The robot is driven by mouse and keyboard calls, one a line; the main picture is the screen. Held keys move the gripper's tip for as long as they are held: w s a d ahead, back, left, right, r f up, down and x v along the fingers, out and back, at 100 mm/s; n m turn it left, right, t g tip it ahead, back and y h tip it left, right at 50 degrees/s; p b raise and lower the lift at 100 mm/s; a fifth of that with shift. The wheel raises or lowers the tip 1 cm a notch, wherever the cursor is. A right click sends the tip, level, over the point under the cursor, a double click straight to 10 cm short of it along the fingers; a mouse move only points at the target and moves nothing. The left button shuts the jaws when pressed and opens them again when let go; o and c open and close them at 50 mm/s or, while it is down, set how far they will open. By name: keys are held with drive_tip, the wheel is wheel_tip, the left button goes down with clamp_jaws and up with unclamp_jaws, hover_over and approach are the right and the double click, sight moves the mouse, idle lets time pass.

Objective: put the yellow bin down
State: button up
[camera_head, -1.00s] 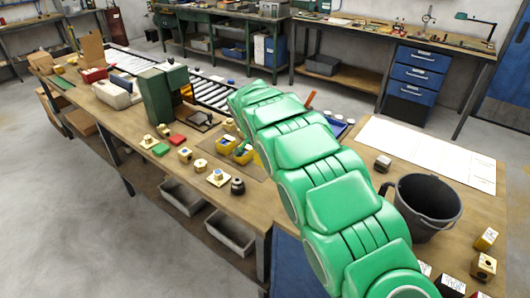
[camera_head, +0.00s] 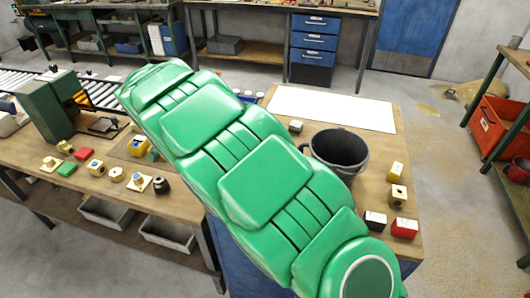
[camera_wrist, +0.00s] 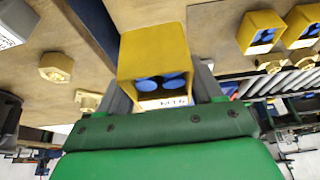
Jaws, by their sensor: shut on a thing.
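In the wrist view, my gripper (camera_wrist: 160,90) is shut on a yellow bin (camera_wrist: 153,45), with a grey finger on each side of it. The bin holds blue round pieces (camera_wrist: 160,82) and has a white label on its edge. Two similar yellow bins, one at the top centre right (camera_wrist: 260,30) and one at the far right (camera_wrist: 303,24), stand on a wooden surface beyond. In the head view my green arm hides the gripper and the held bin.
A dark bucket (camera_head: 340,150) stands on the bench (camera_head: 280,125) right of my arm, below white sheets (camera_head: 333,108). Small blocks, yellow (camera_head: 395,172) and red (camera_head: 404,228), lie near the right edge. A green machine (camera_head: 45,105) and rollers (camera_head: 95,92) are at the left.

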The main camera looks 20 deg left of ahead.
drive_tip(key=w+d+r+m+h, duration=0.1)
drive_tip(key=w+d+m, duration=0.1)
drive_tip(key=w+d, duration=0.8)
drive_tip(key=w+d+r+m+h, duration=0.1)
drive_tip(key=w+d+r+m, duration=0.15)
drive_tip(key=w+d, duration=0.75)
drive_tip(key=w+d+m+h, duration=0.15)
drive_tip(key=w+d, duration=0.25)
drive_tip(key=d, duration=1.2)
drive_tip(key=w+d+m+g, duration=0.1)
drive_tip(key=w+d+m, duration=0.2)
drive_tip(key=d, duration=1.1)
wheel_tip(320, 180, down, 9)
drive_tip(key=shift+r, duration=0.2)
drive_tip(key=o, duration=1.1)
drive_tip(key=shift+f, duration=0.1)
drive_tip(key=v, duration=1.2)
drive_tip(key=shift+w+d, duration=0.1)
drive_tip(key=shift+w, duration=0.05)
